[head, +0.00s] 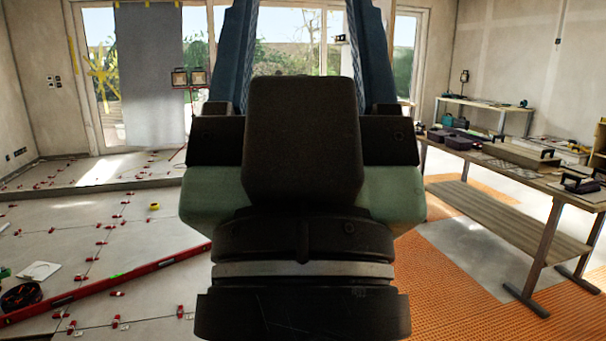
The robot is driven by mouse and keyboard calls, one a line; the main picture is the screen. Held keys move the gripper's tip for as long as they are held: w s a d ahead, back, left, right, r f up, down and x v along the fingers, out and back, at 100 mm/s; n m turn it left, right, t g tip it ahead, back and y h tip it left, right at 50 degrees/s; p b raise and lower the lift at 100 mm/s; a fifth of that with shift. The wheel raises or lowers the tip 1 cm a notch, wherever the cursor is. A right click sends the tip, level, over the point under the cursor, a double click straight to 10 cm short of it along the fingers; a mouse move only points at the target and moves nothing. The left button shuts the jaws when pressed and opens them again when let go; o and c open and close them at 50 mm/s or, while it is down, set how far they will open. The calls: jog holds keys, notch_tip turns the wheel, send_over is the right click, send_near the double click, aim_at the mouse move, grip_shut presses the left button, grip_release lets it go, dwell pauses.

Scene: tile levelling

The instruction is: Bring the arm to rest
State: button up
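My gripper (302,20) fills the middle of the head view, close to the camera, with its dark body and pale green housing low and its two blue fingers pointing up. The fingers stand wide apart, and the window and garden show between them. Their tips run out of the top of the picture. I see nothing held in the visible part of the gap. The rest of my arm is not clearly in view.
A long red level (120,287) lies across the tiled floor (150,235) at left, among several red clips. A workbench (500,170) with tools stands at right over orange matting (465,290). A work lamp (190,78) stands at the back.

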notch_tip(320, 180, up, 18)
jog(key=p, duration=1.6)
jog(key=shift+r, duration=0.1)
jog(key=shift+c, duration=0.3)
